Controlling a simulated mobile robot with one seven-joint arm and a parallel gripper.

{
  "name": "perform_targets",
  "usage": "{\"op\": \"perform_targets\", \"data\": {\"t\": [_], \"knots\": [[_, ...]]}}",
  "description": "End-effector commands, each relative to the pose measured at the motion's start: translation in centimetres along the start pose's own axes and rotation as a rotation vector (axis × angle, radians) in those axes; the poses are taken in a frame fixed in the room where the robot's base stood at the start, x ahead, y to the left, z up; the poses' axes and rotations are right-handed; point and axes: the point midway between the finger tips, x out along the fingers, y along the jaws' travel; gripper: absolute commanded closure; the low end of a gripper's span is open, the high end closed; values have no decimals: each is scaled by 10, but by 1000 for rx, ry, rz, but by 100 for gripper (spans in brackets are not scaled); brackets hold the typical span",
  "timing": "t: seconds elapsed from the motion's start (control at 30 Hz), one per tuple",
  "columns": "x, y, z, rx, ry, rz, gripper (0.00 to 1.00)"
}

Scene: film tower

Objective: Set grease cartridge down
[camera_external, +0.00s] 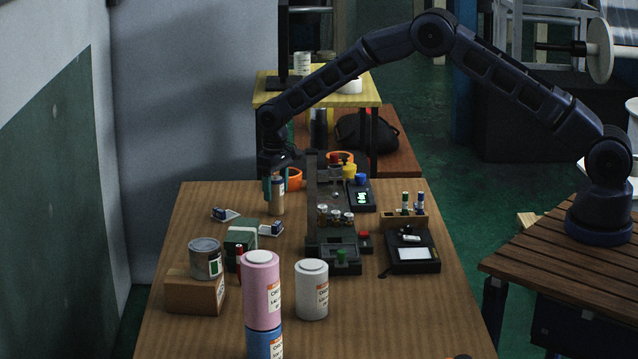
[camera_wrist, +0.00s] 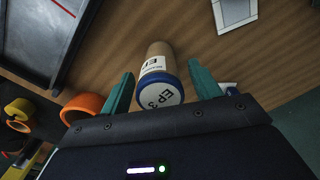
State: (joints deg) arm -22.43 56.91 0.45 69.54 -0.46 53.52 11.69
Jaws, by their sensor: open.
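The grease cartridge (camera_wrist: 157,75) is a tan cylinder with a blue-rimmed end marked "EP 3" and a white label. In the external view the cartridge (camera_external: 277,197) stands upright on the wooden table (camera_external: 200,340), toward its far end. My gripper (camera_wrist: 160,88) has two teal fingers, open, one on each side of the cartridge. In the wrist view there are gaps between the fingers and the cartridge. In the external view my gripper (camera_external: 274,187) points down around the cartridge's upper part.
Orange rings (camera_external: 293,179) lie behind the cartridge. A dark fixture (camera_external: 318,210) with several small parts stands close on its right. Small white-and-blue blocks (camera_external: 225,214) lie to its left and front. A pink canister (camera_external: 262,290) and a white canister (camera_external: 312,290) stand nearer the camera.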

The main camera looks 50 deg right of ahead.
Motion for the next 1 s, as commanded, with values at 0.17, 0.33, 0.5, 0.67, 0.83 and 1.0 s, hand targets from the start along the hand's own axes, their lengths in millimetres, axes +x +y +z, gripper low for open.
{"op": "perform_targets", "data": {"t": [0.17, 0.33, 0.5, 0.67, 0.83, 1.0], "knots": [[-28, 0, 0, 0, 2, -1, 37], [-62, 0, -1, 0, 3, -1, 37], [-91, 0, 0, 0, 2, -1, 37], [-108, 0, 0, 0, 1, 0, 37], [-116, 0, 0, 0, -1, 0, 37], [-121, 2, 1, 1, 2, 0, 37]]}}
